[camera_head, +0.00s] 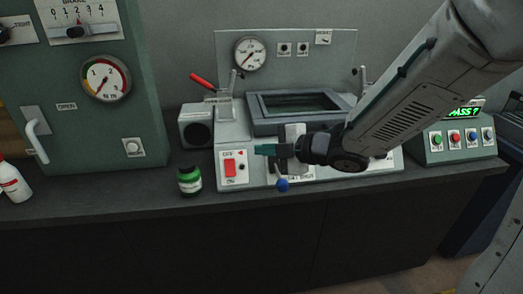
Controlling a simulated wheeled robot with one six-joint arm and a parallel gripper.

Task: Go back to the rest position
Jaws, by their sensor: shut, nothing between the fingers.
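My gripper (267,149) is shut and empty, its teal fingertips pointing left. It is in front of the grey console on the bench, just right of the red switch (230,168) in the picture. My arm (400,105) reaches in from the upper right and hides part of the console's right side. A lever with a blue ball knob (282,185) shows just below the gripper. I cannot tell whether the gripper touches the console.
A green jar (189,180) and a white bottle (13,183) stand on the dark bench (110,197). A green cabinet with a gauge (106,78) stands at left. A red-handled lever (203,82) rises behind.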

